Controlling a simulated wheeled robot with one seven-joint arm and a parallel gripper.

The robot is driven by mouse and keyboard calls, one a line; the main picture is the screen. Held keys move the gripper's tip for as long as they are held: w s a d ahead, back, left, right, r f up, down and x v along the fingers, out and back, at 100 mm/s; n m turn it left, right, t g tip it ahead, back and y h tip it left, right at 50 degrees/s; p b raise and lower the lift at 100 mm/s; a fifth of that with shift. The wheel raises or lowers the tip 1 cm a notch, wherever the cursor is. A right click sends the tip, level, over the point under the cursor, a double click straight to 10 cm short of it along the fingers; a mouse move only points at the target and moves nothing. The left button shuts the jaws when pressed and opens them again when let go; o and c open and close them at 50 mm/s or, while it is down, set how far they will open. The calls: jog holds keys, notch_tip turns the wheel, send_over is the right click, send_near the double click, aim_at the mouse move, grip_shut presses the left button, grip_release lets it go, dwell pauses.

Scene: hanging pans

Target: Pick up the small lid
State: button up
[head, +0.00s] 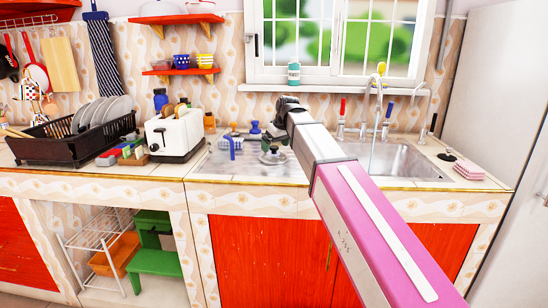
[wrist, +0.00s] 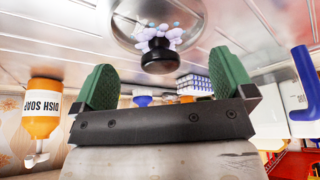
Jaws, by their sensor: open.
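The small lid (head: 272,156) has clear glass and a dark knob, and lies on the metal drainboard left of the sink. In the wrist view, which looks upside down, the lid (wrist: 128,22) is at the top centre with its black knob (wrist: 158,58) towards my gripper. My gripper (wrist: 162,70) is open, with its two green fingers apart. The knob appears between and just beyond the fingertips, and I see no contact.
An orange dish soap bottle (wrist: 45,108) and a blue-handled item (wrist: 304,80) flank the gripper. Brushes (head: 252,130) stand behind the lid. A white toaster (head: 174,134) and a black dish rack (head: 72,138) are left. The sink (head: 390,160) with its tap is right.

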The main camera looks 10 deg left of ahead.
aim_at(274, 153)
jog(key=shift+x, duration=1.2)
jog(key=shift+s, duration=0.1)
jog(key=c, duration=1.1)
jog(key=shift+c, duration=0.2)
